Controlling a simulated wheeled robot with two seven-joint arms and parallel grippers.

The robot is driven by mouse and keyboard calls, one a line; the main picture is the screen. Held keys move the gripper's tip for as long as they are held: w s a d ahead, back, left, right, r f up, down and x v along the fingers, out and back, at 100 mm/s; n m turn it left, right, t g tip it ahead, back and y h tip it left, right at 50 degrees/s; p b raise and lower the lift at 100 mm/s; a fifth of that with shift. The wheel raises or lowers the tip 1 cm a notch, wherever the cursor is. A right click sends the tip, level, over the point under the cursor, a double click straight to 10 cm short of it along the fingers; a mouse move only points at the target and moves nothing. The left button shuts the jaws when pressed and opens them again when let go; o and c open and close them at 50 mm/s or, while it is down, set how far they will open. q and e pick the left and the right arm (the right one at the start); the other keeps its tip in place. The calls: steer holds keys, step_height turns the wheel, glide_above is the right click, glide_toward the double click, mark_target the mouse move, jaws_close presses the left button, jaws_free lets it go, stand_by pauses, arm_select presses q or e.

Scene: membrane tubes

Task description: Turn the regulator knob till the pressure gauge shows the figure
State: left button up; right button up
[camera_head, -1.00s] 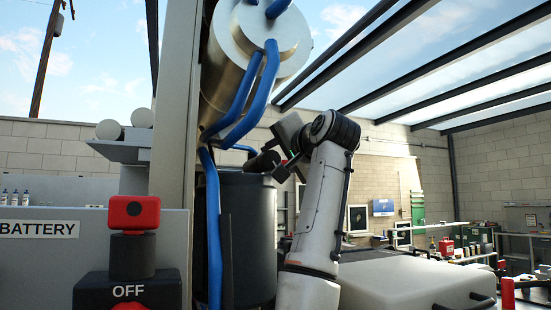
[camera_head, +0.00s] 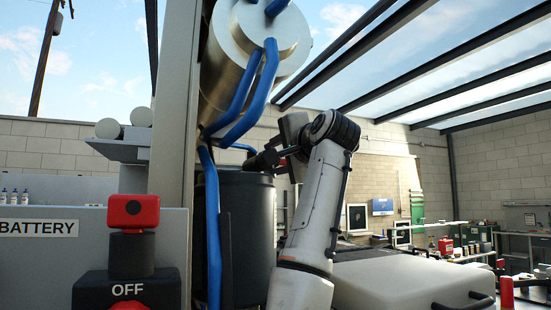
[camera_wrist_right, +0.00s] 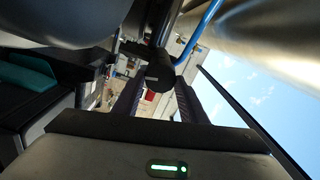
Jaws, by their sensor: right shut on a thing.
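A dark, rounded regulator knob (camera_head: 262,160) sticks out above the black cylinder at the centre of the head view. In the right wrist view the knob (camera_wrist_right: 158,76) lies between the two fingers. My right gripper (camera_head: 279,155) is shut on it from the right side. The fingers also show in the right wrist view (camera_wrist_right: 158,92), one on each side of the knob. No pressure gauge face can be made out in either view, so its reading is hidden. My left gripper is not in view.
A black cylinder (camera_head: 246,235) stands below the knob. Blue tubes (camera_head: 240,105) run down from a steel vessel (camera_head: 235,70) close by. A tall grey post (camera_head: 173,120), a red battery switch (camera_head: 133,212) and its panel stand at left. Open yard and benches lie at right.

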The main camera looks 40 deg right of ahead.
steer(key=o, duration=1.1)
steer(key=shift+c, duration=0.2)
steer(key=shift+s, duration=0.1)
steer(key=b+v, duration=0.3)
steer(key=v, duration=0.7)
steer(key=shift+b, duration=0.3)
